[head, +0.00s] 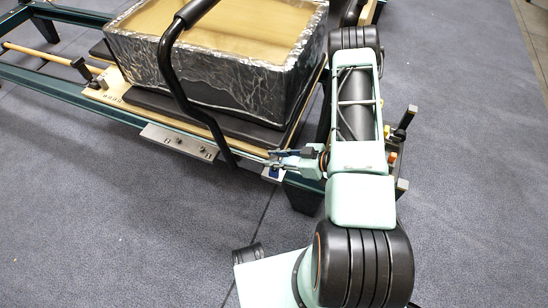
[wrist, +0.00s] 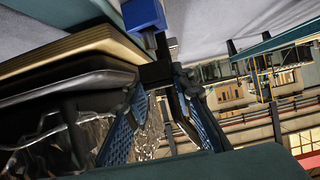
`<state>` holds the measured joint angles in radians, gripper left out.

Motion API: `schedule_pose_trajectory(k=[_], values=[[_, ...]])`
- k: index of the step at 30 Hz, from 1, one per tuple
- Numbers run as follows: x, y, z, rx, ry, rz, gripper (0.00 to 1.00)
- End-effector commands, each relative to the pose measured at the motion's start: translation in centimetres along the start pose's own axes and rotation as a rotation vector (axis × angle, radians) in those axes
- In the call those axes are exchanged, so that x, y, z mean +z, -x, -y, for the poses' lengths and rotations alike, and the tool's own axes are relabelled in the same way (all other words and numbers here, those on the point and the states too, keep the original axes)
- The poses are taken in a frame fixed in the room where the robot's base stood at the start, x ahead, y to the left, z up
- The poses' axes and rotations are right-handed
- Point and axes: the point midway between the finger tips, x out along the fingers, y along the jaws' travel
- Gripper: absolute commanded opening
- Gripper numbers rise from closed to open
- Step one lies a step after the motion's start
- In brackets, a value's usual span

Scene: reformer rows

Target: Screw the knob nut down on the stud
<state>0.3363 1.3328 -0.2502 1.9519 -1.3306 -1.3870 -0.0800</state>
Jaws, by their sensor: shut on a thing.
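My gripper (head: 277,156) is at the near right corner of the reformer carriage, by a small metal plate (head: 269,177). In the wrist view its blue ribbed fingers (wrist: 163,92) are closed on a dark piece, which looks like the knob nut (wrist: 156,73). The fingers partly hide it. A blue block (wrist: 144,15) lies just past the fingertips, and it also shows in the head view (head: 274,171) beside the plate. The stud cannot be made out clearly, nor can I tell how far the nut sits on it.
A large box wrapped in clear film (head: 215,80) stands on the carriage. A black curved bar (head: 176,82) rises in front of it, left of my gripper. A metal bracket (head: 178,141) is on the frame's near side. The grey floor (head: 120,230) in front is clear.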

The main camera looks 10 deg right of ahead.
Motion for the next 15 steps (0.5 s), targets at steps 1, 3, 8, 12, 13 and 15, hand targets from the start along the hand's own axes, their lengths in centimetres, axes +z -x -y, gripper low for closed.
schedule_pose_trajectory(k=[1, 3, 8, 12, 13, 15], values=[[0.4, -0.2, 0.0, 0.0, 0.0, 0.0, 0.06], [0.8, -0.3, 0.0, 0.0, 0.0, 0.0, 0.06], [1.5, -0.7, 0.0, 0.0, -0.001, 0.001, 0.06], [2.1, -1.0, 0.0, 0.0, -0.001, 0.001, 0.06], [2.2, -1.0, 0.0, 0.0, -0.001, 0.001, 0.06], [2.5, -1.1, 0.0, 0.0, -0.001, 0.001, 0.06]])
